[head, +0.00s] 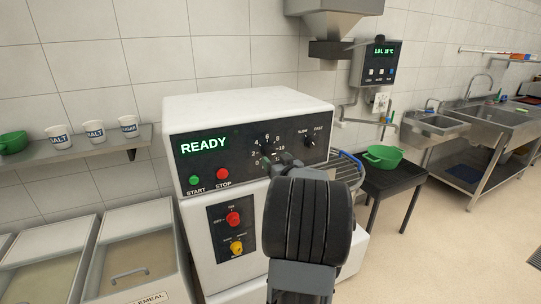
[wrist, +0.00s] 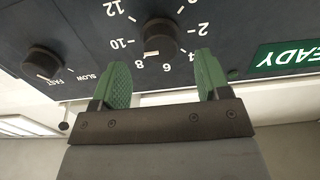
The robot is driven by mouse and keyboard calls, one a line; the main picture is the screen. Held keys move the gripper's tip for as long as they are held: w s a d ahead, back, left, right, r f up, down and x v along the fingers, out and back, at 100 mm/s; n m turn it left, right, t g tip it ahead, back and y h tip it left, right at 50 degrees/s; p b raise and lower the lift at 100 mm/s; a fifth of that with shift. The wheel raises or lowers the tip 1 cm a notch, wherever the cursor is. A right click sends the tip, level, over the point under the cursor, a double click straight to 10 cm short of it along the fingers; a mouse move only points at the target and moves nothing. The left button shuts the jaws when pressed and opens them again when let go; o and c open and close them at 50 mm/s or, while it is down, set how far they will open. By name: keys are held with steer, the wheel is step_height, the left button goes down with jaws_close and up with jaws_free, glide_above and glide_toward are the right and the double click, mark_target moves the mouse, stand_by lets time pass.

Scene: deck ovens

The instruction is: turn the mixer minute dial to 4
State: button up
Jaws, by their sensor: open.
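The mixer minute dial (wrist: 160,35) is a round dark knob on the black panel, ringed by numbers. It shows upside down in the wrist view, with a white mark at its lower edge that seems to lie near 8, between 6 and 8. In the head view the dial (head: 267,149) is partly hidden behind my gripper. My gripper (wrist: 163,78) is open, its two green-padded fingers apart and empty. They point at the panel, one on each side of the dial's lower part in the picture; I cannot tell whether they touch it.
The mixer panel (head: 235,146) has a green READY display, a green START button (head: 194,180), a red STOP button (head: 222,174) and a SLOW-FAST knob (head: 310,140). Below are a red switch (head: 233,219) and a yellow knob (head: 236,248). A green bowl (head: 383,156) stands right.

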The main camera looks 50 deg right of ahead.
mark_target(271, 155)
steer(key=shift+x, duration=2.35)
steer(key=shift+a, duration=0.1)
steer(key=c, duration=0.9)
steer(key=shift+c, duration=0.2)
steer(key=shift+n, duration=0.3)
